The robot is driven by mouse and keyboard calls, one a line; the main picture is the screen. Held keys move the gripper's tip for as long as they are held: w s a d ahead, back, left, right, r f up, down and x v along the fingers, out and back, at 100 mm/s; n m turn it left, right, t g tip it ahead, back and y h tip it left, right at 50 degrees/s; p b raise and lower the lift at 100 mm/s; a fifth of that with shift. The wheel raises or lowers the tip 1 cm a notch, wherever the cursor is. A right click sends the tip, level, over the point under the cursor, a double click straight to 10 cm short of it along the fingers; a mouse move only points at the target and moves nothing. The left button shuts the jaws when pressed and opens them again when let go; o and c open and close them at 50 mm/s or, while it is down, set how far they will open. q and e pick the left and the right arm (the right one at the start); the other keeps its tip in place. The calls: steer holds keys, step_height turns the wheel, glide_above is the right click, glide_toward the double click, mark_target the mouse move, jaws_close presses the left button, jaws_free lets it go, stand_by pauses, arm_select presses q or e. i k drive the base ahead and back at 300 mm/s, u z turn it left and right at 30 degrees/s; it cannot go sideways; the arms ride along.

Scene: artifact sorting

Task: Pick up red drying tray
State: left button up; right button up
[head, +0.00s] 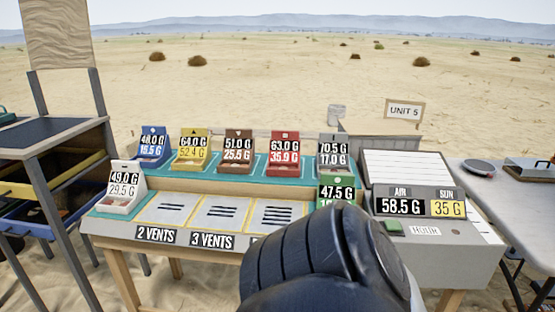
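The red drying tray (285,169) stands on the teal back shelf of the sorting table, right of the brown tray. Its upright back carries a label reading 63.0 G over what looks like 35.9 G. A dark, ribbed part of my own arm rises from the bottom middle, in front of the table and below the red tray. It does not touch the red tray. Neither gripper's fingers show in the head view.
Blue (151,162), yellow (192,165) and brown (236,167) trays stand left of the red one, a grey tray (331,173) right. A white tray (121,207) and a partly hidden green tray sit nearer. A display console (428,232) stands right, a dark rack (50,127) left.

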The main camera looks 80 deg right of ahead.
mark_target(284, 150)
steer(key=k, duration=0.85)
steer(key=z, duration=0.65)
